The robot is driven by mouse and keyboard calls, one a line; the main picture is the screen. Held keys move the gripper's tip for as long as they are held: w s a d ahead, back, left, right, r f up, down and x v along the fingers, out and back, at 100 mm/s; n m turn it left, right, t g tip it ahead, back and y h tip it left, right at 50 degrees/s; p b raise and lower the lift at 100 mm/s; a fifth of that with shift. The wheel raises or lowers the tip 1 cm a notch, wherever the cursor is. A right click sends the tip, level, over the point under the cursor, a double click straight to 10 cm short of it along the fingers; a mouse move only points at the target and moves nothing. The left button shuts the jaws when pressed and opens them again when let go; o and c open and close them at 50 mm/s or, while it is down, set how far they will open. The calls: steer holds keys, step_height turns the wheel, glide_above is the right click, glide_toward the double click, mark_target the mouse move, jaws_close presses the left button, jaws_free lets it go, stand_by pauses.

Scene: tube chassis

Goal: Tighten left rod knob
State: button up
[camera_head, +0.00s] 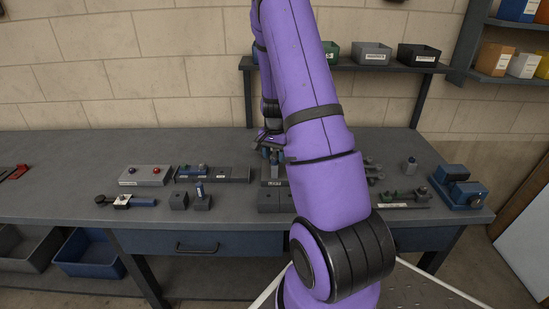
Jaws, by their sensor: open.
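My gripper (270,148) points down over the middle of the workbench (100,215), partly hidden by my purple arm. Its jaws are open. Small upright parts below it stand by a labelled grey fixture (272,181), but at this size I cannot tell gripper fingers from fixture parts. I cannot make out a left rod knob with certainty. I cannot tell whether my gripper touches anything there. My arm hides the bench to the right of the fixture.
A blue machine (459,188) stands at the right end. A shelf with bins (371,55) spans the back. The bench's left front is clear.

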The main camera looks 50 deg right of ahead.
mark_target(275, 160)
step_height(275, 160, up, 9)
steer(key=shift+r, duration=0.2)
stand_by(0.4)
steer(key=f+n, duration=0.4)
steer(key=f, duration=0.1)
steer(key=f+n, duration=0.5)
steer(key=f, duration=0.1)
steer(key=shift+s+a, duration=0.15)
steer(key=shift+s, duration=0.05)
stand_by(0.4)
steer(key=c, duration=0.9)
steer(key=shift+c, duration=0.2)
